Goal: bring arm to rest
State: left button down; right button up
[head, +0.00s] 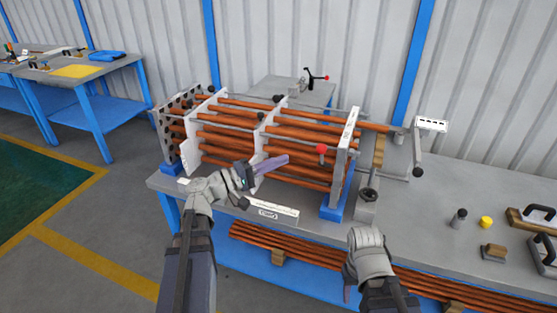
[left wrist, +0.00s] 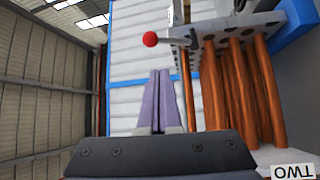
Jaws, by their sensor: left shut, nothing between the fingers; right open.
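My left gripper (head: 287,158) is shut and empty, its purple fingers together in front of the tube bundle (head: 300,133). In the left wrist view its fingers (left wrist: 161,72) touch along their length, with nothing between them. The bundle of copper-coloured tubes is held by white plates and a grey end plate (head: 343,165) on the bench. In the head view the fingers overlap the lower tubes; I cannot tell the gap. My right arm is low at the bench's front edge; its gripper (head: 347,293) is mostly hidden behind the wrist, pointing downward, and open.
A red-knobbed lever (head: 321,149) stands at the end plate. A white label plate (head: 270,209) is on the bench's front edge. More tubes (head: 290,252) lie on the blue shelf below. A yellow cap (head: 486,222) and handled blocks (head: 540,214) sit on the bench at right. Open floor lies left.

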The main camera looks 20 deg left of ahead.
pick_arm(q)
jog(key=shift+d, duration=0.1)
dwell(0.3)
jog(key=s+d+f+m+g+y+p, duration=0.1)
jog(key=s+d+f+m+g+p, duration=0.15)
jog(key=d+f+g, duration=0.4)
jog(key=s+d+f+m+g+y+p, duration=0.1)
jog(key=s+d+f+m+g+y, duration=0.2)
jog(key=d, duration=0.6)
jog(key=s+f+m+g+y+p, duration=0.3)
jog(key=s+f+m+y, duration=0.3)
jog(key=s+y, duration=0.5)
notch_tip(320, 180, down, 2)
jog(key=shift+s+a+f+g, duration=0.1)
jog(key=shift+s+a+g, duration=0.1)
jog(key=shift+s+g, duration=0.4)
